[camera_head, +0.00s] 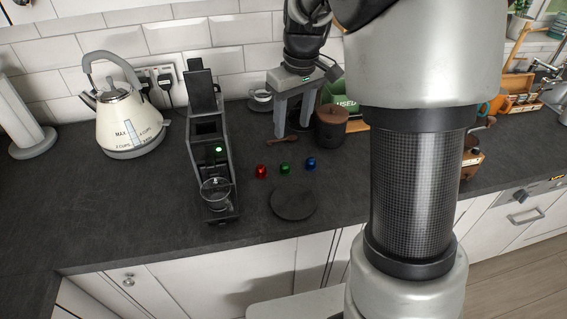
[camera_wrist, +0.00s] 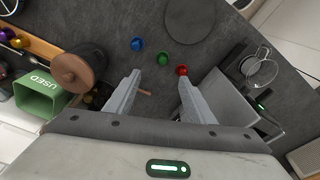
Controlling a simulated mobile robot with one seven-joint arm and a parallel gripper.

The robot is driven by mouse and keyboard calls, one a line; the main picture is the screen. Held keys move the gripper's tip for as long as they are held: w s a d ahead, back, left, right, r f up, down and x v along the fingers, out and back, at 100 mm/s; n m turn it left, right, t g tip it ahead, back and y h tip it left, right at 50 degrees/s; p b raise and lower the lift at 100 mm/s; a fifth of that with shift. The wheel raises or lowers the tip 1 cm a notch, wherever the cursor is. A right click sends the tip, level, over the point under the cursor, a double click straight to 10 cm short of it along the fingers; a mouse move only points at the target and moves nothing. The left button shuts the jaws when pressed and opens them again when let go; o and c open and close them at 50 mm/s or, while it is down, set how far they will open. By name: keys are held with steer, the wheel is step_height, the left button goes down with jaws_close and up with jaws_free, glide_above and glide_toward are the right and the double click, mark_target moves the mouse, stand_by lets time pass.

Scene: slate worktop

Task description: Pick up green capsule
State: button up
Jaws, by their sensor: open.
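The green capsule (camera_head: 284,168) stands on the dark worktop between a red capsule (camera_head: 261,171) and a blue capsule (camera_head: 310,163). In the wrist view the green capsule (camera_wrist: 162,58) lies beyond my fingertips, between the blue capsule (camera_wrist: 137,44) and the red capsule (camera_wrist: 182,70). My gripper (camera_head: 294,132) is open and empty, pointing down above the worktop behind the row of capsules. Its two fingers also show in the wrist view (camera_wrist: 160,77), apart, with nothing between them but worktop and part of a brown spoon-like item.
A coffee machine (camera_head: 195,155) with a glass cup (camera_head: 216,193) stands left of the capsules. A dark round disc (camera_head: 292,204) lies in front. A brown lidded jar (camera_head: 331,128) and a green "USED" bin (camera_head: 346,103) stand behind right. A kettle (camera_head: 128,124) is far left.

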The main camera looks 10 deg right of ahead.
glide_above(285, 164)
steer(key=d, duration=0.1)
steer(key=f, duration=0.9)
steer(key=shift+s+f+b, duration=0.2)
steer(key=shift+s+b, duration=0.05)
steer(key=shift+b, duration=0.05)
steer(key=shift+w+a+f, duration=0.1)
steer(key=shift+a+f, duration=0.05)
steer(key=shift+f, duration=0.75)
steer(key=shift+w+a+f, duration=0.1)
steer(key=shift+a+f, duration=0.05)
steer(key=shift+f, duration=0.8)
steer(key=shift+a+f, duration=0.15)
steer(key=shift+f, duration=0.75)
steer(key=c, duration=1.1)
steer(key=shift+c, duration=0.2)
